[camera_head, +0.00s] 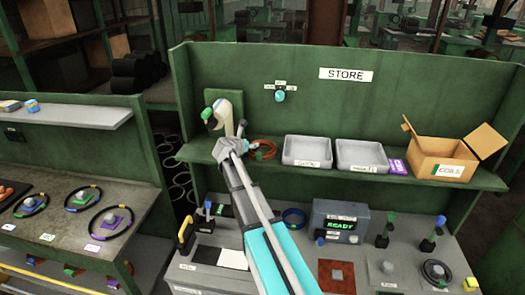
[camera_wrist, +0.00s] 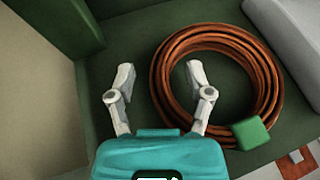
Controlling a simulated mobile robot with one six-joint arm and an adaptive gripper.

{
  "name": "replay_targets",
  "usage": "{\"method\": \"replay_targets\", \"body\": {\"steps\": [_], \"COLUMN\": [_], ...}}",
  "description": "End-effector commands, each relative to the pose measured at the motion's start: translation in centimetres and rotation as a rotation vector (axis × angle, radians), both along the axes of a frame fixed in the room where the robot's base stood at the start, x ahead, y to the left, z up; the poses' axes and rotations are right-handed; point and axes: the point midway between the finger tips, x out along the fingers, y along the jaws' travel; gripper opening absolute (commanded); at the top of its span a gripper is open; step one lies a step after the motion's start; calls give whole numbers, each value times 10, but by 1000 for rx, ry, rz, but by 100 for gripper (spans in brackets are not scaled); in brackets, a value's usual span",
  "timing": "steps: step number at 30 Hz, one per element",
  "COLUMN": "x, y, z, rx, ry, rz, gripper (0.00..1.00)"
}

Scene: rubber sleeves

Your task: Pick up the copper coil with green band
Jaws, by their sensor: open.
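The copper coil (camera_wrist: 264,78) lies flat on the green shelf, with a green band (camera_wrist: 250,133) on its near right side in the wrist view. In the head view the coil (camera_head: 264,150) sits on the upper shelf, just right of my gripper (camera_head: 231,147). My gripper (camera_wrist: 160,78) is open and empty in the wrist view.
Two grey trays (camera_head: 308,163) and (camera_head: 361,170) stand right of the coil on the shelf (camera_head: 290,178). An open cardboard box (camera_head: 440,158) is farther right. A pale curved object with a green end (camera_head: 217,113) stands behind my gripper. The green back wall (camera_head: 330,105) closes the shelf.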

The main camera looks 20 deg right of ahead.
Motion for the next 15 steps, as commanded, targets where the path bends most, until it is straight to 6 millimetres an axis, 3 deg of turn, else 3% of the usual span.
{"method": "replay_targets", "body": {"steps": [8, 15], "x": [0, 0], "y": [0, 0], "z": [0, 0], "rx": [0, 0], "ry": [0, 0], "rz": [0, 0], "gripper": [66, 22]}}
